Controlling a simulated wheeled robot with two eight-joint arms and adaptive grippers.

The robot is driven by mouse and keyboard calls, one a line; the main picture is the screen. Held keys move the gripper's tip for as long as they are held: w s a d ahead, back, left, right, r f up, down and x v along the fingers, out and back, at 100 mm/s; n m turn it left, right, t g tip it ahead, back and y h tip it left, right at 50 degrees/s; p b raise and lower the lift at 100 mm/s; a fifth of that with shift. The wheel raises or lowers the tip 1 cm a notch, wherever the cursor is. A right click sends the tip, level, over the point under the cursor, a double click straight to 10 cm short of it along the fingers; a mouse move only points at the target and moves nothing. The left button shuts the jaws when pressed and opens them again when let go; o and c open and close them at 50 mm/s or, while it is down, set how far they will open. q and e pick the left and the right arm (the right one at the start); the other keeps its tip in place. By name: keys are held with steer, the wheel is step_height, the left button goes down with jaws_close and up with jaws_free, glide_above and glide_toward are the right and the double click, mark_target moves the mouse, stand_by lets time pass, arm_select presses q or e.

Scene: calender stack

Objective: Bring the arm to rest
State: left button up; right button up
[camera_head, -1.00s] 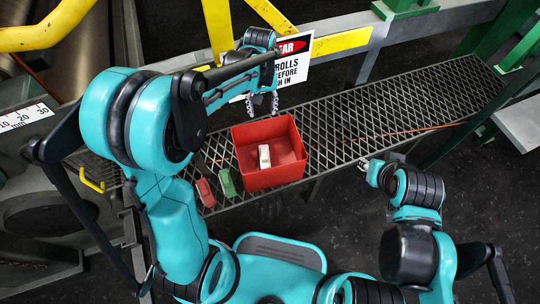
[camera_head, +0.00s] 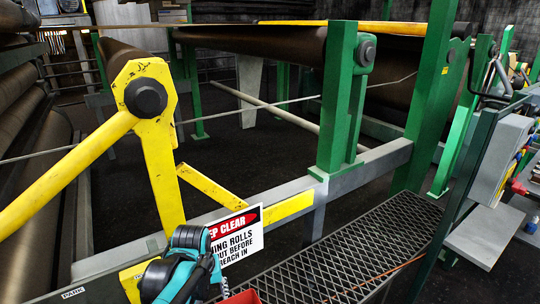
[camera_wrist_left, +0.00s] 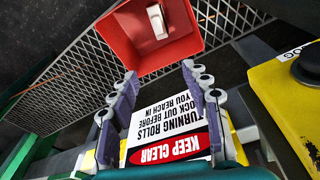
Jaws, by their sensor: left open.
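My left gripper (camera_wrist_left: 160,76) is open and empty in the left wrist view, its two purple-grey fingers spread apart. Past the fingertips is a red bin (camera_wrist_left: 122,38) with a small white toy car (camera_wrist_left: 157,20) inside. The gripper is apart from both. In the head view my left arm comes in at the bottom, and its gripper (camera_head: 224,288) shows only partly, in front of the warning sign. Only a corner of the red bin (camera_head: 242,297) shows there, at the bottom edge. My right gripper is out of view.
A metal mesh walkway (camera_head: 375,243) runs up to the right. A KEEP CLEAR sign (camera_head: 236,237) hangs on the grey rail (camera_head: 365,172), close behind my left arm. A yellow bracket (camera_head: 150,130) and green posts (camera_head: 343,105) stand around. A control box (camera_head: 500,160) is at right.

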arm_select(q)
steer(key=s+a+m+t, duration=0.1)
steer(key=s+t, duration=0.1)
steer(key=s, duration=0.4)
steer(key=s+r+m+t, duration=0.1)
steer(key=s+t, duration=0.2)
steer(key=s, duration=0.3)
steer(key=shift+a+r+m, duration=0.3)
steer(key=shift+a, duration=0.1)
